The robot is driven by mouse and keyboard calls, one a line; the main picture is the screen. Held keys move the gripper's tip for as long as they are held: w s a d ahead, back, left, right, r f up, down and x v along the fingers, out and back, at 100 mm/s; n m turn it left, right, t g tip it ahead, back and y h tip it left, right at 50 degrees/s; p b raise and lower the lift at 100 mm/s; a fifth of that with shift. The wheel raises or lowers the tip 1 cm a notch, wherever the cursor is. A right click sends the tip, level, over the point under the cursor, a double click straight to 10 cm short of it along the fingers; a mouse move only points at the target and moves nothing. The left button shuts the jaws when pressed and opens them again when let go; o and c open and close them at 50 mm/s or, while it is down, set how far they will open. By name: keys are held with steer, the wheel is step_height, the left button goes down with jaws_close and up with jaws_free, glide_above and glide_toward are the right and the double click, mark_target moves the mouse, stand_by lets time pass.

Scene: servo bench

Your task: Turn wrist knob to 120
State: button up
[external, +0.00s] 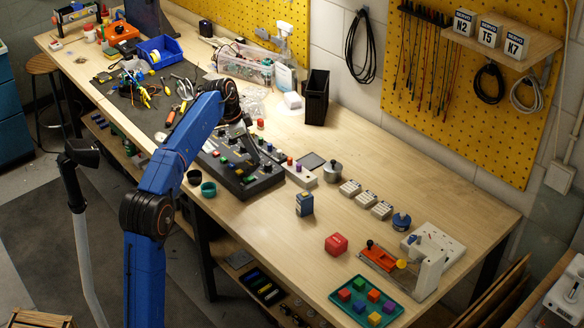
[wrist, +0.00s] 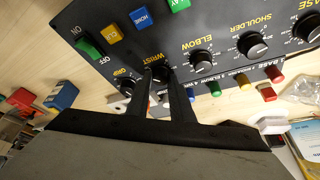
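The dark control panel (external: 262,181) lies on the bench under my arm; in the wrist view the panel (wrist: 100,22) appears tilted, with its lettering upside down. The black wrist knob (wrist: 160,75), beside the label WRIST, is between my gripper's fingertips (wrist: 160,73) and partly hidden by them. The fingers are apart, one on each side of the knob; whether they press on it I cannot tell. Its pointer and scale are too covered to read. In the external view my gripper (external: 248,140) is down over the panel, its fingertips unclear.
The elbow knob (wrist: 201,61), shoulder knob (wrist: 252,45) and grip knob (wrist: 124,87) sit near the fingers. Coloured buttons, such as a blue HOME button (wrist: 140,19), line the panel. A blue box (external: 304,204) and red block (external: 336,244) stand to the right.

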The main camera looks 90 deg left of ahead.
steer(key=shift+n, duration=0.3)
jaws_close()
steer(key=n+y, duration=0.1)
steer(key=n, duration=0.2)
steer(key=shift+d+n+g+y, duration=0.15)
steer(key=shift+n+g+y, duration=0.15)
steer(key=shift+n+y, duration=0.1)
steer(key=n+g+y, duration=0.1)
steer(key=n, duration=0.3)
steer(key=shift+w, duration=0.15)
steer(key=n+g, duration=0.1)
steer(key=n, duration=0.4)
steer(key=shift+w+d+g+y, duration=0.1)
steer(key=shift+w+g+y, duration=0.05)
steer(key=shift+g+y, duration=0.25)
steer(key=n+g, duration=0.1)
steer(key=n, duration=0.3)
steer(key=shift+g, duration=0.3)
steer(key=shift+n, duration=0.3)
steer(key=o, duration=1)
jaws_free()
